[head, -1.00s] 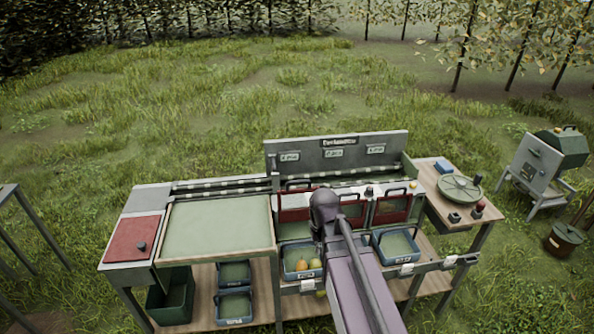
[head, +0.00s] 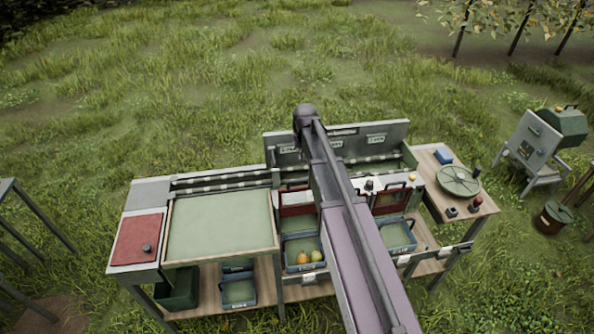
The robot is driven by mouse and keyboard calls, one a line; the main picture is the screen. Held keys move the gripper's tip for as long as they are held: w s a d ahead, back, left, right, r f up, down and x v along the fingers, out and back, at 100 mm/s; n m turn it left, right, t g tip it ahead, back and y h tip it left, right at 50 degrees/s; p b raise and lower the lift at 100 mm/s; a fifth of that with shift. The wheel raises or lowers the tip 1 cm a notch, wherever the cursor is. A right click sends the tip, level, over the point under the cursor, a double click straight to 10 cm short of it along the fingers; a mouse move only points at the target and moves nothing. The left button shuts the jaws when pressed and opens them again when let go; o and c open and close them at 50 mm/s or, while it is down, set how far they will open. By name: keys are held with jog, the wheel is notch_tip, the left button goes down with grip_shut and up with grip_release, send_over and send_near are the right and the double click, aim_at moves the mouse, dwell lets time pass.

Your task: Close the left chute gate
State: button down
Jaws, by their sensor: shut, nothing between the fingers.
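The left chute gate (head: 297,209) is a red panel with a dark handle loop above it, at the left of the row of gates. I cannot tell for sure whether it is up or down. The right gate (head: 388,206) is a similar red panel. The middle gate is hidden behind my arm. My arm rises across the middle of the bench, with its elbow above the back board. My gripper does not show; it is hidden by the arm.
A blue crate (head: 288,267) with a few pears stands below the left gate. An empty crate (head: 411,243) stands below the right one. A wide green tray (head: 222,226) lies to the left, with a red lid (head: 138,238) beyond it. A round green disc (head: 458,181) sits at the right.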

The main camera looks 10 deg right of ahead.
jog(key=shift+f, duration=0.1)
dwell(0.3)
jog(key=b, duration=1.4)
send_over(299, 197)
notch_tip(299, 197, down, 14)
jog(key=shift+s+r, duration=0.15)
jog(key=shift+r, duration=0.05)
jog(key=shift+f, duration=0.1)
notch_tip(299, 197, down, 10)
jog(key=b, duration=1)
jog(key=shift+s, duration=0.25)
jog(key=shift+s, duration=0.1)
jog(key=shift+r, duration=0.2)
